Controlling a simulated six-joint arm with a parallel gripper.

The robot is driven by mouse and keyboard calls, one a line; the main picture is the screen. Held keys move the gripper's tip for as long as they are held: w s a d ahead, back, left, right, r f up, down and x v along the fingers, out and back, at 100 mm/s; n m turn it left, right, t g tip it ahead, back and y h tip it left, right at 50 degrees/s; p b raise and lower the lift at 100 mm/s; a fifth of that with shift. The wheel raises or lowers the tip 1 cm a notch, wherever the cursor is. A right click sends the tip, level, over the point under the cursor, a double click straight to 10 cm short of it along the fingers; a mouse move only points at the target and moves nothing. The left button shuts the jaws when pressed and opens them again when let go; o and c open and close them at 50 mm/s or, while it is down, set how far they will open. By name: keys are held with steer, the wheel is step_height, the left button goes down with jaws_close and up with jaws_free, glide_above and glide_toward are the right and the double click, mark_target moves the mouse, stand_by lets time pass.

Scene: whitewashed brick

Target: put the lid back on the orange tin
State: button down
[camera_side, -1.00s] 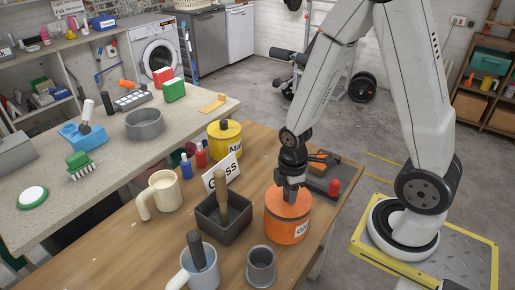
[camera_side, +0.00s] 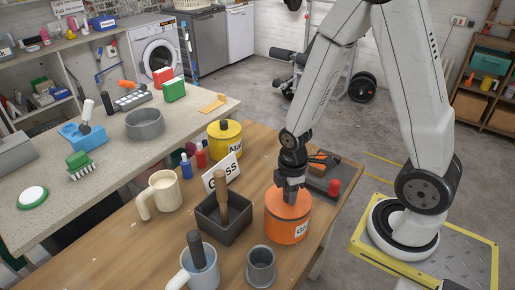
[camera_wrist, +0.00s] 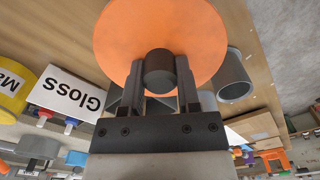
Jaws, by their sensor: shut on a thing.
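The orange tin (camera_side: 286,226) stands upright on the wooden table, with a white label partly in view on its side. Its orange lid (camera_side: 275,198) is on top of the tin; from the side I see no clear gap between them. In the wrist view the lid (camera_wrist: 160,28) is a wide orange disc with a dark round knob (camera_wrist: 160,72). My gripper (camera_side: 290,192) is directly above the tin, pointing down. In the wrist view my gripper (camera_wrist: 160,85) has its two fingers on either side of the knob, shut on it. The lid hides the tin's inside and rim.
A dark square box (camera_side: 224,222) with a wooden-handled tool stands left of the tin. A grey cup (camera_side: 261,267) is in front. A "Gloss" sign (camera_side: 222,174) and yellow tin (camera_side: 225,140) are behind left. A tray with a red-topped item (camera_side: 334,187) is behind right.

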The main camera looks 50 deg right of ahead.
jaws_free()
stand_by(0.3)
steer(key=shift+r, duration=0.15)
steer(key=shift+r, duration=3.3)
jaws_close()
steer(key=shift+f, duration=2.4)
stand_by(0.4)
